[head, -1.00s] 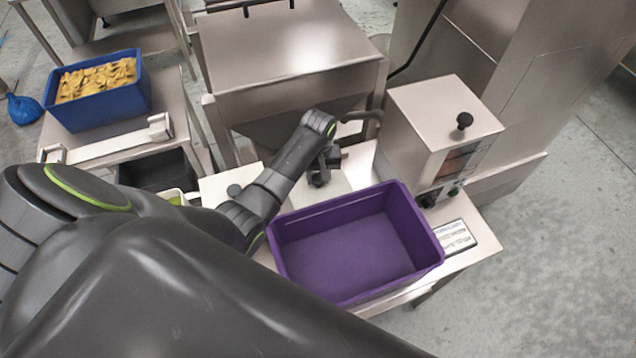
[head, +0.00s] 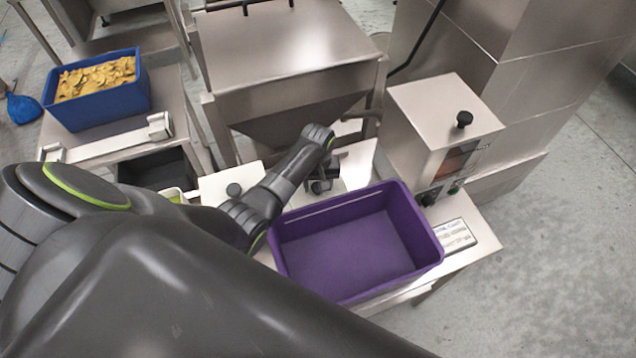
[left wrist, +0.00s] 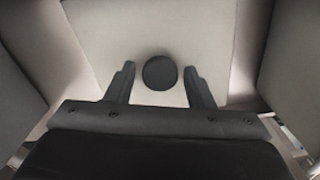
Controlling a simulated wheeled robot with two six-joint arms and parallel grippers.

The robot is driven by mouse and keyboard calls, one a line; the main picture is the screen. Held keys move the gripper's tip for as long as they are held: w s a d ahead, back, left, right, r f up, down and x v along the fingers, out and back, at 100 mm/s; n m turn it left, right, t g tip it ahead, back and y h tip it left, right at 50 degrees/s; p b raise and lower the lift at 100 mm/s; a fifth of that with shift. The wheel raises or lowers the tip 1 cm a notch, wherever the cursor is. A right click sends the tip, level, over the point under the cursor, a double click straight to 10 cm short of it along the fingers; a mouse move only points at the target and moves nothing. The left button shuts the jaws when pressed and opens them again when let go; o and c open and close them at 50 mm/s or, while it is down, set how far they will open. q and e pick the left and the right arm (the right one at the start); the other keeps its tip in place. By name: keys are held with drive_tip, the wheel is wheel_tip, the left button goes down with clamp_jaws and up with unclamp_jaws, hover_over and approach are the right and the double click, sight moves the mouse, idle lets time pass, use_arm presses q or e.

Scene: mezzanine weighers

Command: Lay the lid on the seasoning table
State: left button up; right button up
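A pale flat lid (left wrist: 110,45) with a round black knob (left wrist: 160,73) fills the middle of the left wrist view. My left gripper (left wrist: 160,72) is open, with one finger on each side of the knob and a gap showing on both sides. In the head view my left gripper (head: 322,180) points down over the steel table (head: 475,262), just behind the purple crate. The arm and hand hide the knob there. My right gripper is not in view.
The empty purple crate (head: 435,240) stands close in front of the gripper. A steel control box (head: 430,115) stands to its right. Another pale plate (head: 212,182) with a grey knob lies left of the arm. A blue crate (head: 100,112) of chips stands far left.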

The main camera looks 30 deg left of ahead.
sight(317, 185)
use_arm(q)
drive_tip(key=shift+o, duration=0.3)
drive_tip(key=shift+r, duration=0.1)
wheel_tip(317, 185, up, 12)
drive_tip(key=shift+b, duration=0.3)
drive_tip(key=shift+r, duration=0.1)
drive_tip(key=shift+a, duration=0.1)
idle(0.5)
